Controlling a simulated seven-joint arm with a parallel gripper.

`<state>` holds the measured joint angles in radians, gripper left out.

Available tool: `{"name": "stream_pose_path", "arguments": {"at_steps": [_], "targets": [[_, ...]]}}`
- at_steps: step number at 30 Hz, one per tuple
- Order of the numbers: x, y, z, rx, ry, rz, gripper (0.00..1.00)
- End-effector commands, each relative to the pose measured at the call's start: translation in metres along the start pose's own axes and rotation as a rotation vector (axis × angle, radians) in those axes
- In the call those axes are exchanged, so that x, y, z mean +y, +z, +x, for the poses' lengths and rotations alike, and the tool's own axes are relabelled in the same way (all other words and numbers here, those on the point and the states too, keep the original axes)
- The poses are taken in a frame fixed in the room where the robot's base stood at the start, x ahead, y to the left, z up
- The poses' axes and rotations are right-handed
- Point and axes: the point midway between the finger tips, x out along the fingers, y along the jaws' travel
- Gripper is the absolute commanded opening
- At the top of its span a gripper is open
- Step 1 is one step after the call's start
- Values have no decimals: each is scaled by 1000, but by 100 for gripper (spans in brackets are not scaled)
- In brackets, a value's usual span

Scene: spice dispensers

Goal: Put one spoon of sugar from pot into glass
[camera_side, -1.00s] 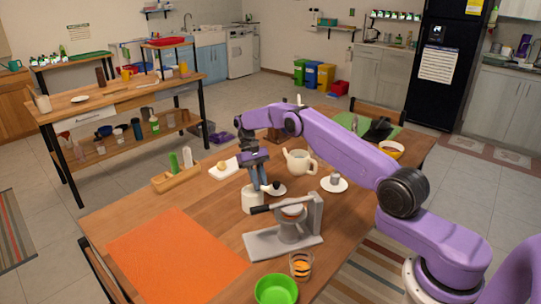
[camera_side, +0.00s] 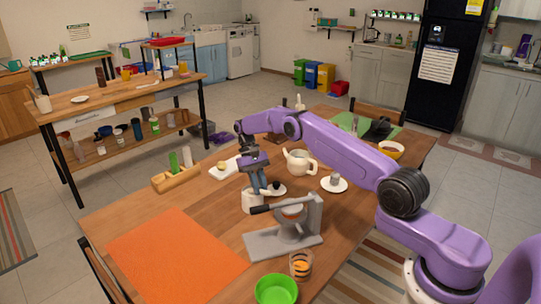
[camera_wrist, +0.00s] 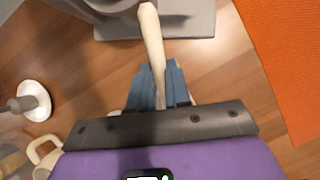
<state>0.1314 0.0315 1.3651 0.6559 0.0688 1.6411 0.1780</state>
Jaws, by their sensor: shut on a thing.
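My gripper (camera_side: 258,188) is just above the white pot (camera_side: 251,203) in the side view. In the wrist view my blue fingers (camera_wrist: 158,88) are shut on a cream stick-like handle, taken as the spoon (camera_wrist: 151,45); it points away from the gripper. The spoon's bowl end cannot be made out, and neither can any sugar on it. The pot's inside is hidden, and the gripper blocks most of the pot in the wrist view. The glass (camera_side: 301,265), clear with something orange in it, stands at the table's near edge.
A grey press (camera_side: 285,238) with a dark handle stands between pot and glass. A green bowl (camera_side: 276,290) is left of the glass. A teapot (camera_side: 300,162) and a saucer (camera_side: 345,186) lie behind. An orange mat (camera_side: 178,255) covers clear room at left.

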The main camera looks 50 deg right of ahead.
Motion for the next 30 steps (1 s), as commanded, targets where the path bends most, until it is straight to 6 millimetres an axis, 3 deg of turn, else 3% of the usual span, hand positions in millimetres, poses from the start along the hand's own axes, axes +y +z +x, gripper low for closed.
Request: {"name": "stream_pose_path", "arguments": {"at_steps": [30], "targets": [[0,-3,5,0,0,0,0]]}}
